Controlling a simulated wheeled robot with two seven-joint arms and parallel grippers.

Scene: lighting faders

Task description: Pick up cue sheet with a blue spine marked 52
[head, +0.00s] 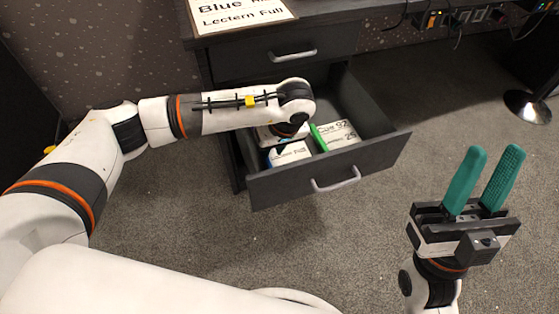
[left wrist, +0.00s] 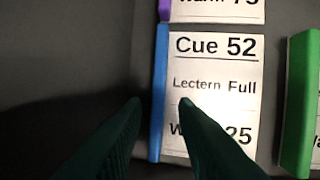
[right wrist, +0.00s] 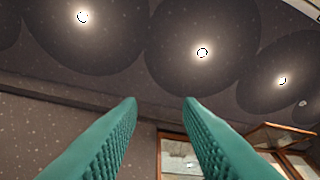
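The cue sheet with the blue spine, marked Cue 52 (left wrist: 215,75), lies in the open drawer. In the left wrist view its blue spine (left wrist: 159,90) runs along its left edge. In the head view it shows partly at the drawer's front left (head: 289,154). My left gripper (left wrist: 162,103) is over the sheet, fingers open, one finger on each side of the spine in the picture. I cannot tell whether they touch it. The left fingers are hidden by the arm in the head view. My right gripper (head: 485,180) is open and empty, raised at the right.
The pulled-out drawer (head: 375,150) also holds a green-spined sheet marked 92 (head: 338,135) and a purple-spined sheet (left wrist: 220,8). The desk (head: 345,12) above carries a large sign (head: 238,14). A round stand base (head: 527,106) is at the far right.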

